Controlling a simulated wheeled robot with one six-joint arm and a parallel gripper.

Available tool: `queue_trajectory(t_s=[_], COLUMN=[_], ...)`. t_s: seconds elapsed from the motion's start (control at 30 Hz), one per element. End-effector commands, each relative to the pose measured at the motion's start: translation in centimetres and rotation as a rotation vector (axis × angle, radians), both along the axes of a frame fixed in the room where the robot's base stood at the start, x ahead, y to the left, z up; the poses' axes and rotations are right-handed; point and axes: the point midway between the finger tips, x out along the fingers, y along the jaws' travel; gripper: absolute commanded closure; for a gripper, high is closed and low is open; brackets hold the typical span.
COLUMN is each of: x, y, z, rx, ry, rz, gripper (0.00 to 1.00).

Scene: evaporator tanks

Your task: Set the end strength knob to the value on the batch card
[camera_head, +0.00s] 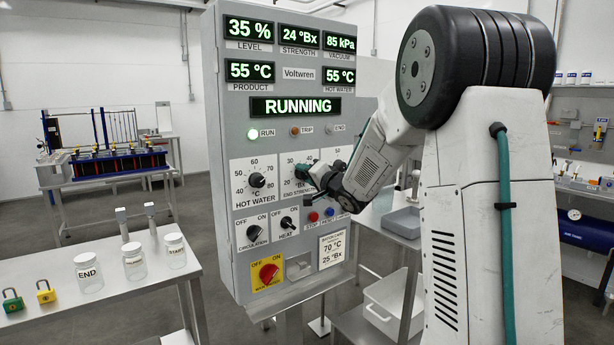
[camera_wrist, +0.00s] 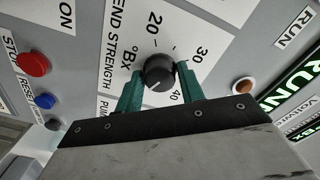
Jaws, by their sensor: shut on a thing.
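The end strength knob (camera_wrist: 159,72) is black and round, on a white dial plate marked in °Bx, with 20, 30 and 40 around it in the wrist view. My gripper (camera_wrist: 161,80) has its two green fingers on opposite sides of the knob and is shut on it. In the head view my gripper (camera_head: 316,173) hides most of the knob. I cannot read its pointer surely. The batch card (camera_head: 332,247) on the panel's lower right reads 70 °C and 25 °Bx. The strength display (camera_head: 299,37) shows 24 °Bx.
The hot water knob (camera_head: 257,180) is left of the dial. Below are the circulation knob (camera_head: 254,232), heat knob (camera_head: 287,223), red stop button (camera_head: 313,216) and red main switch (camera_head: 269,273). The display (camera_head: 296,107) reads RUNNING. A table with jars (camera_head: 88,277) stands left.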

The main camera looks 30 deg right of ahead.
Motion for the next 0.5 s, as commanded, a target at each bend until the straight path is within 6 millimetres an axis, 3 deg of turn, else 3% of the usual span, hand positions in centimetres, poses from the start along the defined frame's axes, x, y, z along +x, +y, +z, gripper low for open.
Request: queue_trajectory(t_s=[0.5], x=[-0.03], y=[-0.04], z=[-0.06], rx=[-0.433], ry=[-0.013], rz=[-0.001], gripper=[0.84])
